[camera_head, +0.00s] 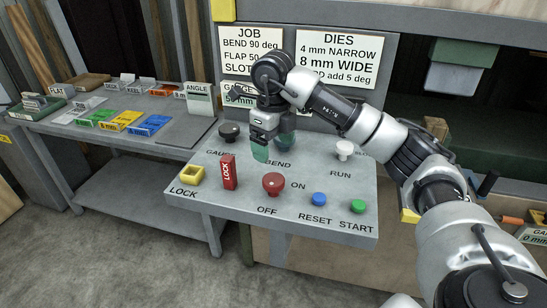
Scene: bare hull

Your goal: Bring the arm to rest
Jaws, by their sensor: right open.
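My right arm (365,125) comes in from the right and reaches across the grey control panel (300,222). My right gripper (272,148) points down over the back middle of the panel, near the BEND label. Its two teal fingertips are apart, with nothing seen between them. I cannot tell whether the fingertips touch the panel or what lies directly behind them. My left gripper is not in view.
The panel carries a black knob (229,131), yellow socket (191,175), red LOCK block (229,172), red knob (272,184), blue button (319,198), green button (358,205) and white knob (344,149). Sign boards (250,50) stand behind.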

